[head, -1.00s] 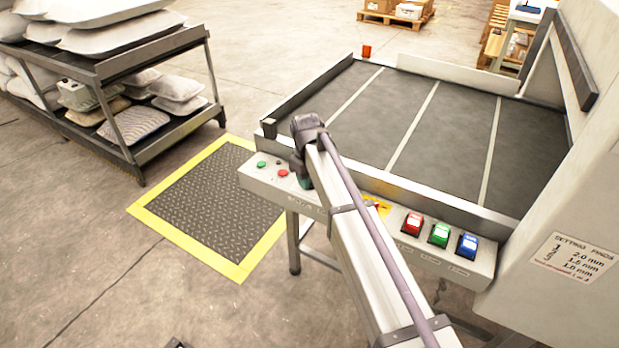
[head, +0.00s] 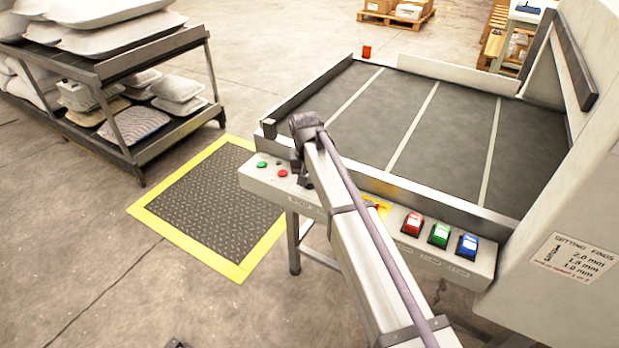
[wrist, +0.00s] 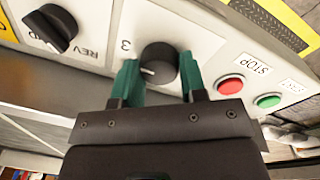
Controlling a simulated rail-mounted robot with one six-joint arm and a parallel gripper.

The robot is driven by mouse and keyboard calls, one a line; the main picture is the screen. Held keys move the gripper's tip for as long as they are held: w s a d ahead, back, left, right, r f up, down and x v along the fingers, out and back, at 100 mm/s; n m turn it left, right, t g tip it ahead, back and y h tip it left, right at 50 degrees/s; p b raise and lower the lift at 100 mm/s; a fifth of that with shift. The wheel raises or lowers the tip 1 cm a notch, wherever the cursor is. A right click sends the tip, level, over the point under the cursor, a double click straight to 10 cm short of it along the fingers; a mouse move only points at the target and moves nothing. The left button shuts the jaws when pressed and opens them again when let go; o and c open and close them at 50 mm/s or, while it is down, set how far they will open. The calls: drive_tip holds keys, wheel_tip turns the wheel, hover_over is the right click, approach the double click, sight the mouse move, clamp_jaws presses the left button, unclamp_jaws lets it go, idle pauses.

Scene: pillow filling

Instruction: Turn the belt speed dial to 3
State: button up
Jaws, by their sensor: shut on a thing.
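The belt speed dial (wrist: 158,60) is a round black knob on a pale plate, seen in the wrist view. A short white mark shows on its lower left part. In the head view my own arm covers the dial, and the fingers cannot be made out. I cannot tell whether the white mark lines up with the 3.
A red STOP button (wrist: 230,85) and a green button (wrist: 268,101) sit close to the right finger. A black REV selector knob (wrist: 52,28) is on the left. Red (head: 412,224), green (head: 439,234) and blue (head: 467,246) switches line the panel's right end.

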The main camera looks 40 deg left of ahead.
idle(0.4)
drive_tip(key=o, duration=0.9)
drive_tip(key=shift+r, duration=0.1)
drive_tip(key=r+p, duration=1)
drive_tip(key=p, duration=0.1)
drive_tip(key=shift+s+a+r, duration=0.2)
drive_tip(key=shift+r, duration=0.15)
